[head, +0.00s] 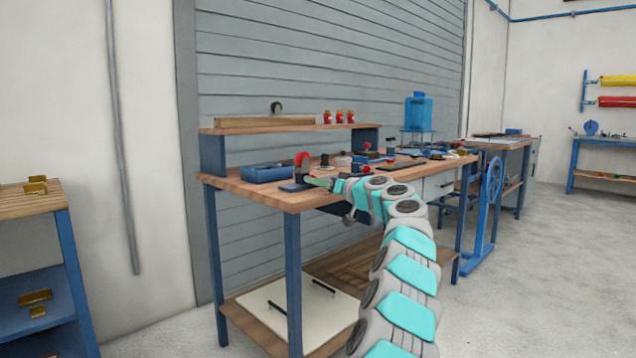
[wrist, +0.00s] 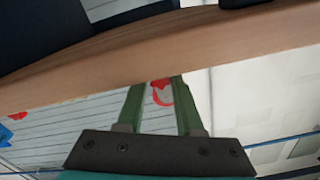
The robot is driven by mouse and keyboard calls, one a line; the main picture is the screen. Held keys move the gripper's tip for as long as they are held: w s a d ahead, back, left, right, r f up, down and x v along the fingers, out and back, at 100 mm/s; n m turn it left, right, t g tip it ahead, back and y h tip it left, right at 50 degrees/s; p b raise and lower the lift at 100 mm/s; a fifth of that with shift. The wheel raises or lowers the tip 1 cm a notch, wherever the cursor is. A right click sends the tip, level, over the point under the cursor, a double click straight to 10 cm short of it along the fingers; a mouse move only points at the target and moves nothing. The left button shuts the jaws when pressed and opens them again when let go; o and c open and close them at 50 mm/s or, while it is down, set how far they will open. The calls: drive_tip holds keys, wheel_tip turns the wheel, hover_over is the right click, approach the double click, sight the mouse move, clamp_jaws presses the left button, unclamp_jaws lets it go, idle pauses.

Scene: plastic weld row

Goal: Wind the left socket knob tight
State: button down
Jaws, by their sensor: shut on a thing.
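My gripper (head: 318,181) is at the left front corner of the workbench, with its green fingers beside a small dark stand (head: 292,187). A red curved part (head: 302,159) stands up just behind and above the fingertips. In the wrist view my gripper (wrist: 160,82) has its two green fingers pointing up the picture, and a small red shape (wrist: 161,93) shows in the gap between them. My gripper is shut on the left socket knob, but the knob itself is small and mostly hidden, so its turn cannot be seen.
The wooden workbench (head: 262,193) has a blue tray (head: 268,173) and several small tools behind the gripper. A raised shelf (head: 250,129) holds a wooden block (head: 255,121) and red fittings. A blue wheel stand (head: 490,200) stands to the right. The floor in front is clear.

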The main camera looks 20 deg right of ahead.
drive_tip(key=shift+m+p, duration=0.5)
drive_tip(key=shift+m, duration=0.6)
drive_tip(key=c, duration=0.5)
unclamp_jaws()
drive_tip(key=shift+c, duration=0.2)
drive_tip(key=shift+f, duration=0.1)
